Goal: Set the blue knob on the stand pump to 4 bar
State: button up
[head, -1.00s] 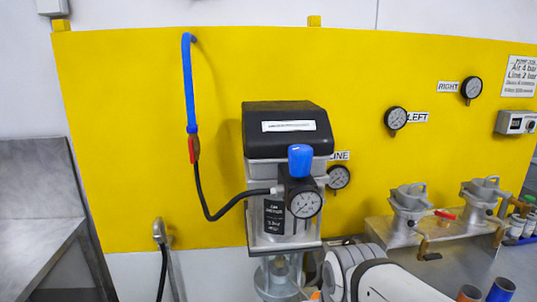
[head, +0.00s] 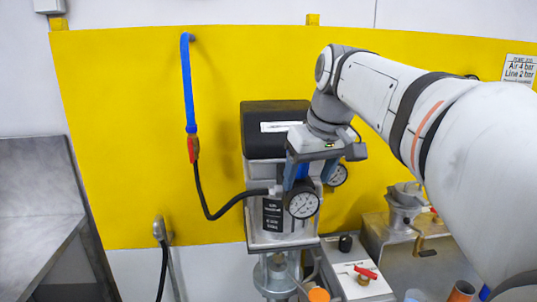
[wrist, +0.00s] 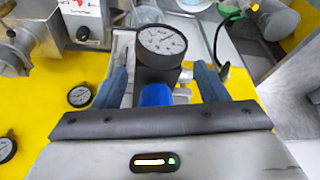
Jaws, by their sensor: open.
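The stand pump (head: 262,150) is a grey unit with a black top, in front of the yellow panel. Its blue knob (head: 302,172) is mostly hidden by my gripper (head: 302,180) in the head view. In the wrist view the blue knob (wrist: 157,95) lies between the two fingers of my gripper (wrist: 160,76), with a gap visible on each side. The fingers are open around it. The pump's round gauge (head: 303,203) sits just below the knob; it also shows in the wrist view (wrist: 162,40). Its needle is too small to read surely.
A black hose with a red valve (head: 193,150) runs to the pump from the left. A wall gauge (head: 338,175) is close on the right. A control box with a red lever (head: 365,272) stands lower right. A sign (head: 519,70) reads "Air 4 bar, Line 2 bar".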

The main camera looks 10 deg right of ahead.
jog(key=w+r+n, duration=0.1)
jog(key=w+r, duration=0.2)
jog(key=r, duration=0.4)
jog(key=x, duration=0.7)
jog(key=shift+w+p, duration=0.3)
jog(key=shift+w, duration=0.05)
jog(key=c, duration=0.9)
jog(key=shift+d, duration=0.15)
jog(key=shift+c, duration=0.3)
jog(key=shift+t, duration=0.3)
